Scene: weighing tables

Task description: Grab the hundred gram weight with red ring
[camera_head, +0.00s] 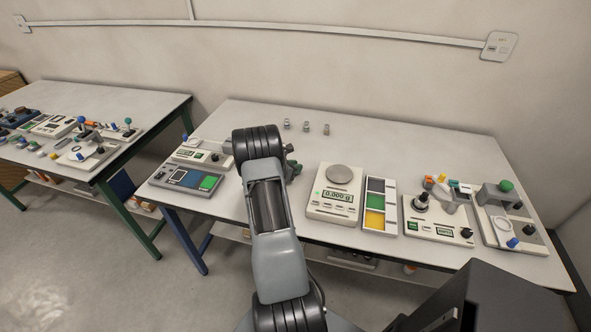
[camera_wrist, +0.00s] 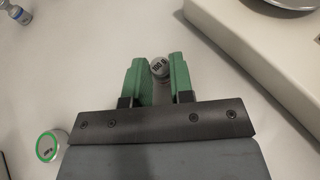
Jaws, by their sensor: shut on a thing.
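A small metal weight (camera_wrist: 159,66) with a number on its top, seemingly 100 g, is between the green fingertips in the wrist view. I cannot make out a red ring on it. My gripper (camera_wrist: 161,73) is shut on this weight, and the fingers hide its sides. In the head view my gripper (camera_head: 292,165) is low over the middle table, left of the scale, and my arm hides most of what it holds.
A green-ringed weight (camera_wrist: 52,146) stands at lower left in the wrist view, a blue-ringed one (camera_wrist: 18,14) at top left. Three small weights (camera_head: 305,127) stand at the table's back. A scale (camera_head: 334,206) reading 0.000 g is to the right.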

